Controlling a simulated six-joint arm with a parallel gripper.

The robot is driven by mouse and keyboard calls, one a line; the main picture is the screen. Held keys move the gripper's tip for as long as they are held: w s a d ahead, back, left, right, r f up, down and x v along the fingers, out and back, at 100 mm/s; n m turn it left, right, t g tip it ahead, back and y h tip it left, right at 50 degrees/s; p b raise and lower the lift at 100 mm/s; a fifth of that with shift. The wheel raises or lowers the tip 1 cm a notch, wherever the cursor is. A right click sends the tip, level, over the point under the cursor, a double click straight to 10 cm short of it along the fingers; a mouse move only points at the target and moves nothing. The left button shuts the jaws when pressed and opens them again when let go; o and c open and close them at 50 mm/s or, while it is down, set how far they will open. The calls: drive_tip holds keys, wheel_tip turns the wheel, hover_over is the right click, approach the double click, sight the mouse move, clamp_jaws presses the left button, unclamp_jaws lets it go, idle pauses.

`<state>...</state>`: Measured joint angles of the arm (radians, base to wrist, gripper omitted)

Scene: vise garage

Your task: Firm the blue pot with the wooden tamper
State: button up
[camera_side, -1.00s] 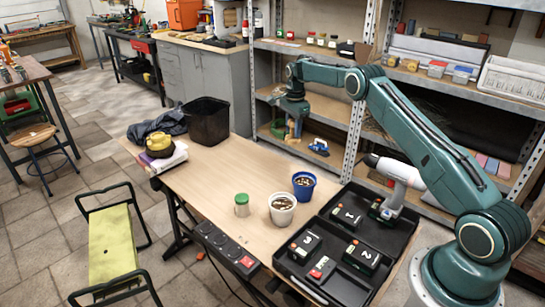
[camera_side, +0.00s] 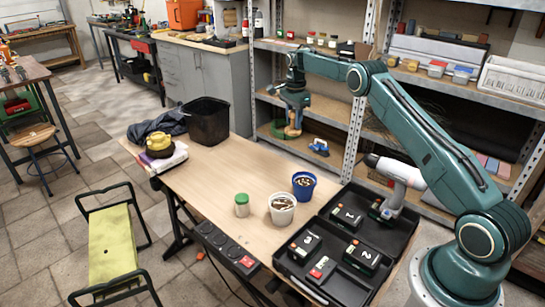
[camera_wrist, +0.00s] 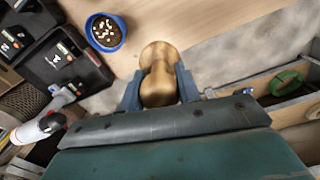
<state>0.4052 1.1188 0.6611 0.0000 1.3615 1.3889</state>
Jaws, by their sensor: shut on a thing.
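My gripper (camera_side: 293,118) is raised beyond the back edge of the table, in front of the shelves. It is shut on the wooden tamper (camera_side: 294,131); in the wrist view the tamper (camera_wrist: 159,58) sits between both fingers (camera_wrist: 159,88) and its rounded wooden end points away from me. The blue pot (camera_side: 304,186) stands on the table near its back edge, apart from the tamper. In the wrist view the blue pot (camera_wrist: 105,32) is to the left of the tamper, with dark soil and pale bits inside.
A white pot (camera_side: 282,209) and a green-lidded cup (camera_side: 242,205) stand near the blue pot. An open black case (camera_side: 330,285) with a drill (camera_side: 395,172) and batteries is on the right. A black bin (camera_side: 208,121) is at back left. Shelves stand behind my gripper.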

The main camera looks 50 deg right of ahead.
drive_tip(key=shift+s+a+f, duration=0.1)
drive_tip(key=shift+f, duration=0.05)
drive_tip(key=shift+s+a+f, duration=0.55)
drive_tip(key=shift+s+f, duration=0.15)
drive_tip(key=s+a+f, duration=0.4)
drive_tip(key=s+a, duration=0.1)
drive_tip(key=s, duration=0.4)
drive_tip(key=shift+f, duration=0.4)
drive_tip(key=shift+f, duration=0.1)
drive_tip(key=shift+f, duration=2.9)
drive_tip(key=shift+f, duration=0.55)
drive_tip(key=shift+r, duration=0.1)
wheel_tip(320, 180, up, 7)
idle(1.0)
idle(0.4)
